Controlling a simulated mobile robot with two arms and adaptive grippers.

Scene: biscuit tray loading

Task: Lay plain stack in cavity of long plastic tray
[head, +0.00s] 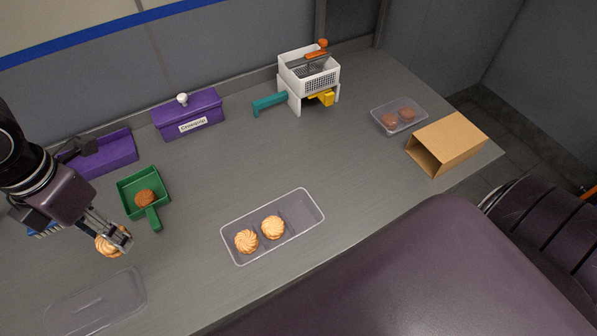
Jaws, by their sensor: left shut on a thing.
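The long plastic tray (311,233) is clear and lies at a slant mid-table. Its left and middle cavities each hold a golden biscuit stack, (246,241) and (273,227); its right cavity (300,208) looks empty. My left gripper (122,238) is shut on a pale golden biscuit stack, the plain stack (106,246), left of the tray and apart from it. The fingers hide part of this stack, and its height over the table is hard to tell. My right gripper is out of view.
A green scoop (161,183) holding a brown biscuit stands near my left gripper. A clear lid (95,300) lies front left. Purple boxes (188,114) and a white basket stand (307,77) are at the back. A small clear tray (399,109) and an open carton (450,143) are at right.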

